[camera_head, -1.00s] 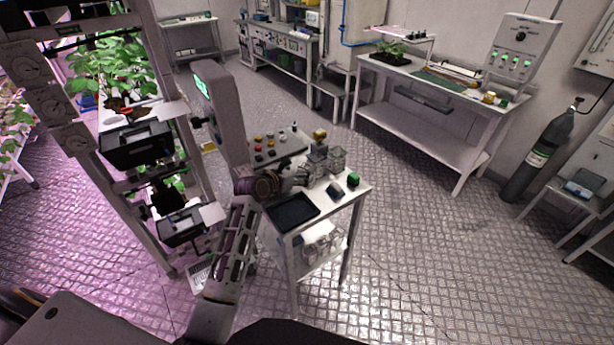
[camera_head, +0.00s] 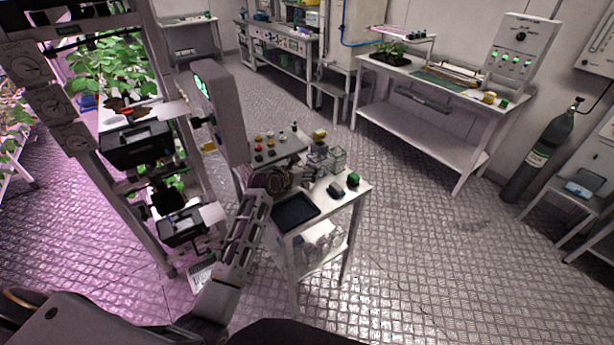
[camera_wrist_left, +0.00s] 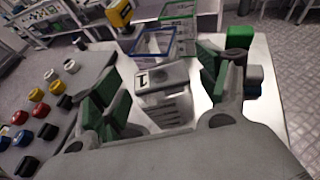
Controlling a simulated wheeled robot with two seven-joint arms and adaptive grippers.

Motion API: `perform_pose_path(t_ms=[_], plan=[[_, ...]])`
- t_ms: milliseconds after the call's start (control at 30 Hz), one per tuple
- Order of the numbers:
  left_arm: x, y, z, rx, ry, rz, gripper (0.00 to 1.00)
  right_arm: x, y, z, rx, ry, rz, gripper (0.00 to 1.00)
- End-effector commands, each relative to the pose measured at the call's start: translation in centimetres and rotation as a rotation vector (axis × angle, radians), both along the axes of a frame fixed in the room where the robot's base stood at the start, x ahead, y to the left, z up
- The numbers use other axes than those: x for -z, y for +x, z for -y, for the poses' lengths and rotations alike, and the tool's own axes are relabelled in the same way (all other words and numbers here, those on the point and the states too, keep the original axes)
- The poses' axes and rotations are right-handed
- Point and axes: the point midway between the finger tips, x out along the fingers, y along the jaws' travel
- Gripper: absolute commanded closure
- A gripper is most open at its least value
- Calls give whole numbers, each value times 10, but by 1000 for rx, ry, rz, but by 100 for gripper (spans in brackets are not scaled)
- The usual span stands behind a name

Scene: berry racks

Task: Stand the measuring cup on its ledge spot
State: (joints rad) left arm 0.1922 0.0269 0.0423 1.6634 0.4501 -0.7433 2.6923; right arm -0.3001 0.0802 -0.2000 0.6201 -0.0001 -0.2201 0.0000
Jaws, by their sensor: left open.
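My left gripper (camera_wrist_left: 163,95) is open, with green-padded fingers spread to either side of a grey item (camera_wrist_left: 168,76) with a white label marked "1" and a ribbed lower part. I cannot tell whether this is the measuring cup, or whether the fingers touch it. A clear blue-rimmed container (camera_wrist_left: 153,43) and a clear green-rimmed container (camera_wrist_left: 181,22) stand just beyond. In the head view my left gripper (camera_head: 302,178) is over the small white table (camera_head: 344,204), partly hiding what stands there. My right gripper is not in view.
A dark tray (camera_head: 295,211) lies at the table's near left. A green block (camera_head: 354,180) and a dark item (camera_head: 336,190) lie to the right. A panel with coloured buttons (camera_wrist_left: 42,110) adjoins on the left. A tall rack (camera_head: 85,140) stands further left. Open floor lies right.

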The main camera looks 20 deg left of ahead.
Motion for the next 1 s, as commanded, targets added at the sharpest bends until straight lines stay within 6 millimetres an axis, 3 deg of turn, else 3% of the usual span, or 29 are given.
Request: perform_pose_path(t_ms=[200, 600, 1000], plan=[[0, 0, 0, 0, 0, 0, 28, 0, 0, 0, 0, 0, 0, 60], [0, 0, 0, 0, -1, 0, 78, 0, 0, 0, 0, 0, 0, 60], [-6, 0, 0, 1, -2, 1, 78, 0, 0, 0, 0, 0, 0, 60]])
